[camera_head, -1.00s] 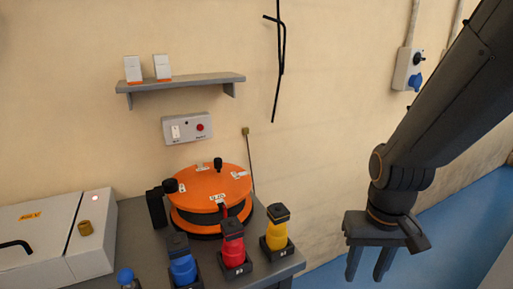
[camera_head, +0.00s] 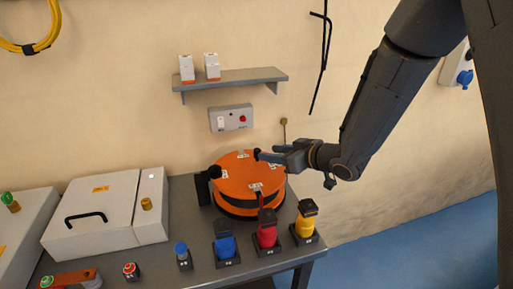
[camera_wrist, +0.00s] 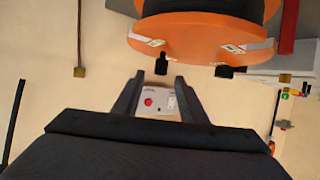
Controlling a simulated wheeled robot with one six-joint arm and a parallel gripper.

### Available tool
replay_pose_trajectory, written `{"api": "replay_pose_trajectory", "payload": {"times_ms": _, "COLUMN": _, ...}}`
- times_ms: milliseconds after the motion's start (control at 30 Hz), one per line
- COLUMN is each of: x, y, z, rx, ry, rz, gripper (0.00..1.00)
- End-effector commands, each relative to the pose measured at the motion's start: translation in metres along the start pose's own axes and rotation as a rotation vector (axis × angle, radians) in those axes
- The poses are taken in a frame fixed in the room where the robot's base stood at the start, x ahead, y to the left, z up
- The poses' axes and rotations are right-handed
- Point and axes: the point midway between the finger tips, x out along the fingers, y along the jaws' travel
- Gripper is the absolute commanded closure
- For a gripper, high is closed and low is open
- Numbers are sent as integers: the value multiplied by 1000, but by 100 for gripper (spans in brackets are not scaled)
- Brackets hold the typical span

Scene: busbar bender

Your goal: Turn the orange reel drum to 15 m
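The orange reel drum (camera_head: 238,180) lies flat on the grey bench, with white labels on its top; I cannot read them. It also shows upside down in the wrist view (camera_wrist: 200,28). A black knob (camera_wrist: 161,63) stands up from the drum near its rim. My gripper (camera_head: 265,156) reaches in from the right, level, just over the drum's top. In the wrist view my gripper (camera_wrist: 159,82) is open, with the knob at the gap by its fingertips. Whether a finger touches the knob I cannot tell.
A black block (camera_head: 203,187) stands at the drum's left. Blue (camera_head: 225,246), red (camera_head: 267,233) and yellow (camera_head: 306,222) holders stand in front. A wall box with a red button (camera_head: 231,118) and a shelf (camera_head: 235,78) are behind. A white lidded box (camera_head: 100,225) sits left.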

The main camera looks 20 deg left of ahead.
Motion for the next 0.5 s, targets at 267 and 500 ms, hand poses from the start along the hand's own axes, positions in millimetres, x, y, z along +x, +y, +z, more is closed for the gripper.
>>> {"api": "replay_pose_trajectory", "payload": {"times_ms": 267, "x": 32, "y": -3, "z": -1, "rx": -2, "ry": 4, "rz": -9, "gripper": 61}}
{"api": "replay_pose_trajectory", "payload": {"times_ms": 500, "x": 64, "y": -3, "z": -2, "rx": -2, "ry": 4, "rz": -7, "gripper": 61}}
